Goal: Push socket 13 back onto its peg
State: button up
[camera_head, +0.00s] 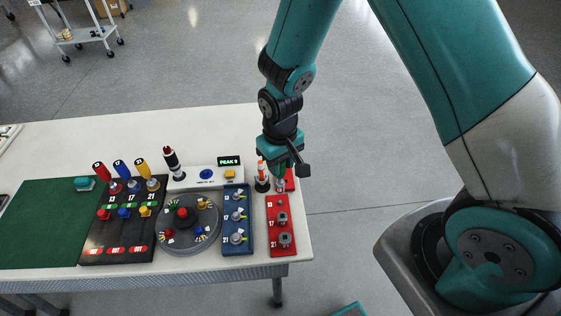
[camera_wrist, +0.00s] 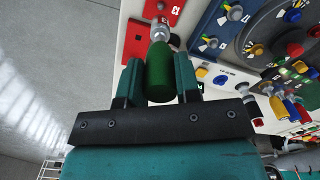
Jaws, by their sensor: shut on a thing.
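My gripper (camera_wrist: 158,75) is shut on a green-handled driver (camera_wrist: 160,77). A grey metal socket (camera_wrist: 160,30) sits at the driver's far end, at the edge of the red rack (camera_wrist: 180,7). In the head view, my gripper (camera_head: 283,172) is over the back end of the red rack (camera_head: 268,213), by its 13 row. The grey socket (camera_head: 281,186) shows just below the fingers. Whether it is seated on a peg or only touching it cannot be told. Grey sockets stand at row 17 (camera_head: 282,218) and row 21 (camera_head: 285,239). My fingers hide most of the handle in the head view.
A blue rack (camera_head: 237,250) stands left of the red one. An orange-and-white tool (camera_head: 262,168) stands close left of my gripper. A round grey turntable (camera_head: 188,240), a black board (camera_head: 110,253) and a green mat (camera_head: 38,225) lie further left. The back of the table (camera_head: 70,140) is clear.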

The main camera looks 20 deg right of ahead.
aim_at(280, 183)
jog(key=shift+a+f+b, duration=0.1)
jog(key=shift+f+b, duration=1.7)
jog(key=shift+f, duration=0.4)
jog(key=shift+f+b, duration=0.85)
jog(key=shift+f, duration=0.25)
dwell(0.4)
jog(key=shift+r+p, duration=0.9)
jog(key=shift+r, duration=0.2)
jog(key=shift+s+r+p, duration=0.1)
jog(key=shift+r+p, duration=1.8)
jog(key=shift+r, duration=0.35)
